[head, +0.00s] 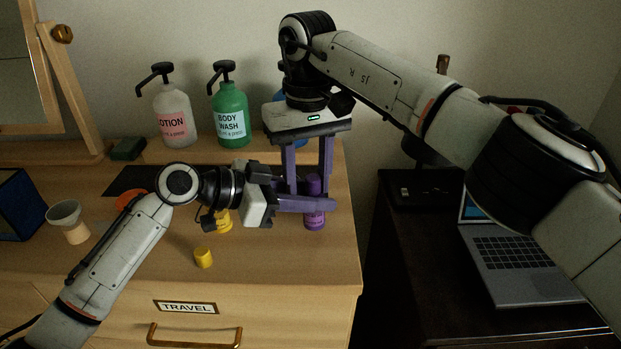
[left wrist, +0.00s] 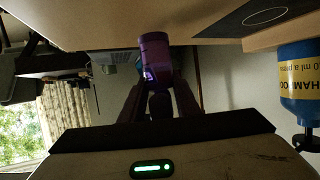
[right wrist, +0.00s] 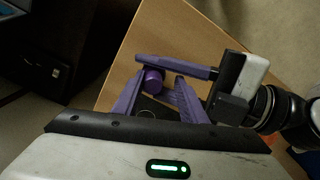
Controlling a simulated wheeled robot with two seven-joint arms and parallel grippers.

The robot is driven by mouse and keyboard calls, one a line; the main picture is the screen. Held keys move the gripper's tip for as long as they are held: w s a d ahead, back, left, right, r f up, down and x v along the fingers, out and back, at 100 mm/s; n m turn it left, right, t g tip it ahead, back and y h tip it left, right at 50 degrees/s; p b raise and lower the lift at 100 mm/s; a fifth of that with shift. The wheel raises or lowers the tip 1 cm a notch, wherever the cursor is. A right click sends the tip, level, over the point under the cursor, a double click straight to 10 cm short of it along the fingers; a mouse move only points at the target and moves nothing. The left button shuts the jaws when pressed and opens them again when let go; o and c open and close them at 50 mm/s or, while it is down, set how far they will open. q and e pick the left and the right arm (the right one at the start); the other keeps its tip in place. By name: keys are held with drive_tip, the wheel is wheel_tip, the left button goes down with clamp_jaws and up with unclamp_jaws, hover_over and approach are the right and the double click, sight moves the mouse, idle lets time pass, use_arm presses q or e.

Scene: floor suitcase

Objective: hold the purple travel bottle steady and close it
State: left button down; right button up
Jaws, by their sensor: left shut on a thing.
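The purple travel bottle (head: 314,220) stands upright near the right edge of the wooden dresser top, with a purple cap (head: 313,184) at its top. My left gripper (head: 318,204) reaches in from the left and is shut on the bottle's body. The bottle also shows between its fingers in the left wrist view (left wrist: 156,60). My right gripper (head: 308,172) points down from above, its fingers spread. In the right wrist view the round purple cap top (right wrist: 153,79) lies between its fingertips (right wrist: 156,88). I cannot tell whether the cap is seated fully.
A yellow bottle (head: 223,222) stands behind my left wrist, with a yellow cap (head: 204,258) in front. Lotion (head: 173,118), body wash (head: 231,118) and blue shampoo (left wrist: 300,82) pump bottles stand behind. A laptop (head: 520,262) sits lower right.

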use_arm(q)
drive_tip(key=shift+r, duration=0.15)
use_arm(e)
drive_tip(key=shift+w+d, duration=0.1)
drive_tip(key=shift+d, duration=0.1)
drive_tip(key=shift+r, duration=2.25)
drive_tip(key=shift+c, duration=0.4)
drive_tip(key=shift+r, duration=0.6)
drive_tip(key=shift+d+r, duration=0.15)
drive_tip(key=shift+r, duration=1.55)
drive_tip(key=shift+f, duration=0.15)
drive_tip(key=shift+w+d+f, duration=0.1)
drive_tip(key=shift+f, duration=3.8)
